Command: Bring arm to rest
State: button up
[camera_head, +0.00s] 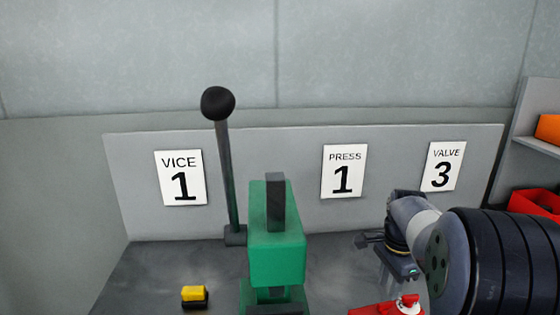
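My arm comes in from the right edge, its dark ribbed link large in front and its grey wrist bent beyond it. My gripper (396,270) hangs at the end of the wrist, above the right part of the grey bench (140,275). It is small and partly covered by my arm. I cannot tell whether its fingers are open or shut, and no held object is clearly visible.
A green press (277,245) stands mid-front, beside a tall black-knobbed lever (227,165). A yellow-and-black block (194,295) lies left. A red fixture (390,308) sits below my gripper. A shelf with orange (548,128) and red (535,203) bins is right.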

aim_at(384, 303)
notch_tip(384, 303, down, 6)
jog(key=shift+r, duration=0.15)
dwell(0.6)
